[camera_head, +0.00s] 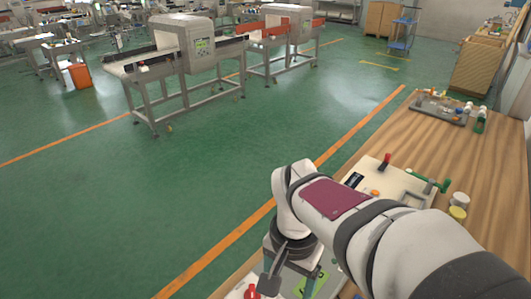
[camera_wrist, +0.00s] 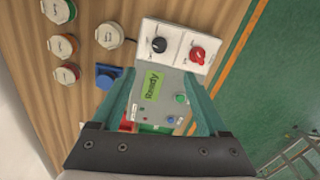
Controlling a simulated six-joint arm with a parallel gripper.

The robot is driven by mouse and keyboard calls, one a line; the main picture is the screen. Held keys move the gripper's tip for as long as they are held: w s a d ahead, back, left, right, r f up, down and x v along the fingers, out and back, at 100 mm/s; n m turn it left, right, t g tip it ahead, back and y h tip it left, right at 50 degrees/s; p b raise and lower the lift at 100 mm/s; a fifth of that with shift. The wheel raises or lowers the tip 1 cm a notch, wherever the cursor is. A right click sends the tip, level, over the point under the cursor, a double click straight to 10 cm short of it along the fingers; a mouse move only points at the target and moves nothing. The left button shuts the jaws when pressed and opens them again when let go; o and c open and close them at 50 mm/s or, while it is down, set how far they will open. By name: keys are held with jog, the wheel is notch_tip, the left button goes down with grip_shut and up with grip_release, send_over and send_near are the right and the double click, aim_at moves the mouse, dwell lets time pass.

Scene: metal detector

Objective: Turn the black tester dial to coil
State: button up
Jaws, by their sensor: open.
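The black tester dial (camera_wrist: 159,45) sits on a white panel (camera_wrist: 178,30) at the top of the wrist view, with a red dial (camera_wrist: 197,55) to its right. Below the panel, a grey tester box (camera_wrist: 150,108) carries a green "Ready" display (camera_wrist: 152,82). My gripper (camera_wrist: 159,74) is open, its two teal fingers apart with nothing between them. In the picture, the fingertips lie below the black dial, over the tester box. I see no contact with the dial. The dial's labels are too small to read. In the head view my arm hides most of the tester.
Left of the panel in the wrist view are several capped jars (camera_wrist: 61,46) and a blue knob-like part (camera_wrist: 107,76). In the head view, a light board with a red-handled part (camera_head: 386,160) lies beyond my arm on the wooden bench (camera_head: 480,165). The bench's left edge borders green floor.

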notch_tip(320, 180, down, 15)
jog(key=shift+s+r, duration=0.1)
jog(key=shift+r, duration=0.05)
grip_shut()
dwell(0.5)
jog(key=n, duration=0.5)
jog(key=shift+n, duration=0.3)
jog(key=n, duration=0.6)
jog(key=shift+n, duration=0.3)
